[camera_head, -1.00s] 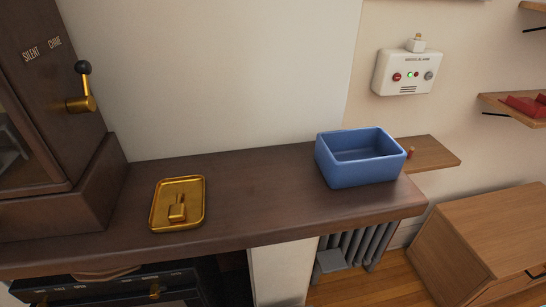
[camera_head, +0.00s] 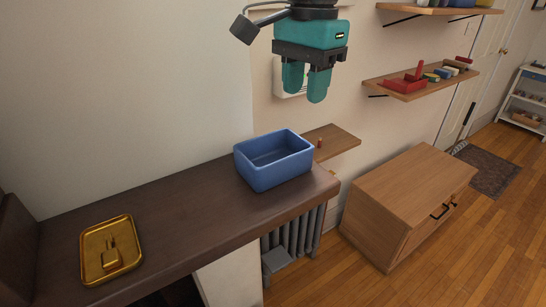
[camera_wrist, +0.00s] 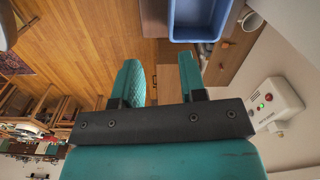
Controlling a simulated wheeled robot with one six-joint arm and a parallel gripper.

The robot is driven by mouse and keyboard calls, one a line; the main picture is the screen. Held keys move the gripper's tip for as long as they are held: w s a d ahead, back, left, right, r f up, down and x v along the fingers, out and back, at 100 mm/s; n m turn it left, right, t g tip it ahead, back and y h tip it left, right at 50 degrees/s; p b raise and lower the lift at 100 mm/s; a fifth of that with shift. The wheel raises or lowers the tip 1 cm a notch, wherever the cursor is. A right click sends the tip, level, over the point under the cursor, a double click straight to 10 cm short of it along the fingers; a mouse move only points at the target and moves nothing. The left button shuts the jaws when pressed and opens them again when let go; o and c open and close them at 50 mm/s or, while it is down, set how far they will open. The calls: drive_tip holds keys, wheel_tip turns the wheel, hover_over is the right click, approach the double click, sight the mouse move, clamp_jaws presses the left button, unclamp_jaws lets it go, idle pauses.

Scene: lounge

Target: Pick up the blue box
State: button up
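The blue box (camera_head: 273,166) is an open-topped, rounded rectangular bin. It stands upright on the right end of the dark wooden shelf (camera_head: 190,207). My gripper (camera_head: 304,88) is teal with a black mount and hangs above the box, apart from it, with its fingers pointing down. In the wrist view, the two fingers of my gripper (camera_wrist: 160,80) are spread with nothing between them. The blue box (camera_wrist: 198,38) shows there at the top, beyond the fingertips and partly cut off by the frame edge.
A gold tray (camera_head: 90,254) with a small gold piece lies on the shelf's left part. A white alarm box (camera_wrist: 272,103) is on the wall, mostly behind my gripper in the head view. A wooden cabinet (camera_head: 400,190) and wall shelves (camera_head: 410,90) stand to the right.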

sight(288, 157)
drive_tip(key=f+p, duration=0.1)
drive_tip(key=f, duration=0.2)
drive_tip(key=a+f+m+p, duration=0.1)
drive_tip(key=f, duration=0.3)
drive_tip(key=w+a+f+m, duration=0.1)
drive_tip(key=f, duration=0.3)
drive_tip(key=shift+p, duration=0.4)
drive_tip(key=shift+a+f+p, duration=0.1)
drive_tip(key=shift+f+p, duration=1.3)
drive_tip(key=shift+f, duration=1.4)
clamp_jaws()
